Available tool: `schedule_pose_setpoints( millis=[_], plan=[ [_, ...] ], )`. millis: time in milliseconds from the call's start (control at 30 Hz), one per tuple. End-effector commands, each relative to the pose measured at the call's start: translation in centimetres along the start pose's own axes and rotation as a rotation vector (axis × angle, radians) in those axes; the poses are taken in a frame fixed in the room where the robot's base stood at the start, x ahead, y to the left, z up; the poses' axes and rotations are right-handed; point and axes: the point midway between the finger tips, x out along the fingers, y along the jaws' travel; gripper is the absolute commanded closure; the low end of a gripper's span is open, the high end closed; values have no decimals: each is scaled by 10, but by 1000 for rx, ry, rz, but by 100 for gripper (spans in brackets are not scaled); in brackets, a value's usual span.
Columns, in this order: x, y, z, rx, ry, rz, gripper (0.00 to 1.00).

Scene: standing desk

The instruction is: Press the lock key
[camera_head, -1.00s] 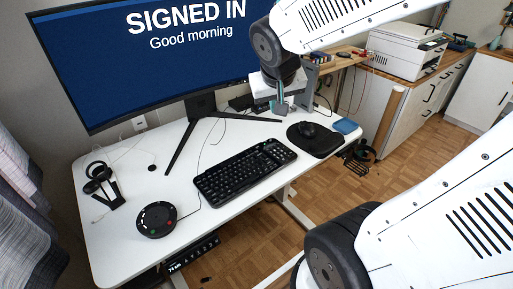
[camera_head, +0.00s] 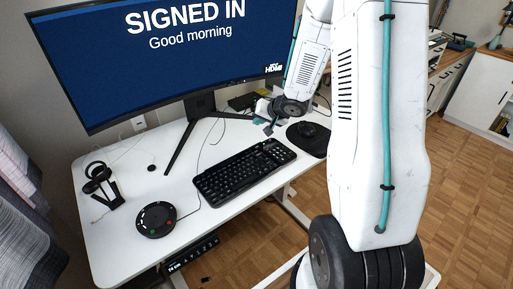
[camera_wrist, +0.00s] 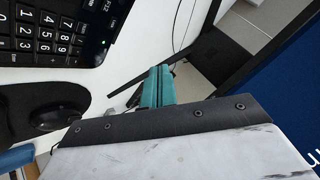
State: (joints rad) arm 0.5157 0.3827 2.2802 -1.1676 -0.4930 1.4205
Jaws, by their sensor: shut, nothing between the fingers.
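The black keyboard (camera_head: 243,172) lies on the white desk, and its number-pad end (camera_wrist: 50,35) shows in the wrist view. In that corner a small key label (camera_wrist: 112,24) looks like "Lock", but it is too small to be sure. A green light glows next to it. My gripper (camera_head: 269,129) is just behind the keyboard's far right corner, above the desk. Its teal fingers (camera_wrist: 157,88) are together and empty, apart from the keys. The monitor (camera_head: 165,60) reads "SIGNED IN, Good morning".
A black mouse (camera_wrist: 58,115) sits on its pad right of the keyboard. The monitor stand (camera_head: 200,108) is behind the keyboard. A round black device (camera_head: 156,220) with coloured buttons and a headphone stand (camera_head: 104,182) are at left.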

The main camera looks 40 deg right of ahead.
Motion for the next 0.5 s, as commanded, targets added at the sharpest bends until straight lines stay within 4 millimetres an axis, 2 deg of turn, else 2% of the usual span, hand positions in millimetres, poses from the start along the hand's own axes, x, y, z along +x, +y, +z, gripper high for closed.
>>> schedule_pose_setpoints(
  millis=[267,500],
  plan=[
    [4,3,3,0,-1,1,100],
    [25,18,19,1,-3,3,100]
  ],
)
